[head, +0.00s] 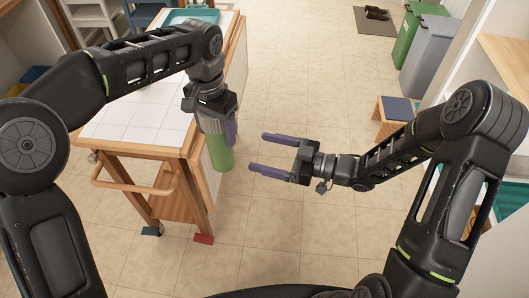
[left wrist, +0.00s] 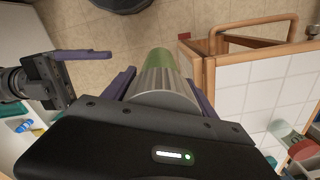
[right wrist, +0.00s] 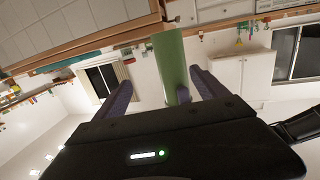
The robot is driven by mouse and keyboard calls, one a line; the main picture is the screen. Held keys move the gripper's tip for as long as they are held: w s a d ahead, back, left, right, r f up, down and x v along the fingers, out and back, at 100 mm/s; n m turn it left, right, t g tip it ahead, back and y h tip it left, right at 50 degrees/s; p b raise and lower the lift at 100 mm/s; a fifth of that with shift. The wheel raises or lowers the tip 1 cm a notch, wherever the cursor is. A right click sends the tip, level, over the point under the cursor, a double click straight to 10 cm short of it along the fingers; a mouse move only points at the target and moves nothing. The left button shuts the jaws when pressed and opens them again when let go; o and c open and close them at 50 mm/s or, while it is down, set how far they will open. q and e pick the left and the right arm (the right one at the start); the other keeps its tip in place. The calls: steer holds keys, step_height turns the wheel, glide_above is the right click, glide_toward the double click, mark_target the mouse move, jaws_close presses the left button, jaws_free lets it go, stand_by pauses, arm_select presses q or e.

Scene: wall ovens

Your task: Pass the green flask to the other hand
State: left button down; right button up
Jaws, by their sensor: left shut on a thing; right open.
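The green flask (head: 219,154) hangs upright below my left gripper (head: 218,130), beside the right edge of the tiled cart. My left gripper is shut on its grey ribbed upper part, which also shows in the left wrist view (left wrist: 165,80). My right gripper (head: 265,153) is open and empty in the head view, its two purple fingers pointing left toward the flask with a gap between. In the right wrist view the green flask (right wrist: 172,62) stands ahead, near the line between the open fingers. I cannot tell from that view how far apart they are.
The white-tiled cart (head: 135,120) with a wooden frame and rail stands under my left arm. A teal tray (head: 200,15) is at its far end. A small stool (head: 393,112) and bins (head: 428,50) are at right. The floor between is clear.

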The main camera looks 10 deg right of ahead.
mark_target(219, 144)
steer(key=shift+s+a+r+n+g+y, duration=0.4)
steer(key=shift+s+r+y, duration=0.1)
steer(key=shift+s+r, duration=0.25)
steer(key=shift+w+a, duration=0.1)
steer(key=shift+a, duration=0.05)
steer(key=x, duration=1.1)
steer(key=shift+w+a, duration=0.2)
steer(key=shift+a, duration=0.15)
steer(key=c, duration=1.8)
arm_select(q)
steer(key=shift+c, duration=1)
jaws_free()
arm_select(e)
jaws_close()
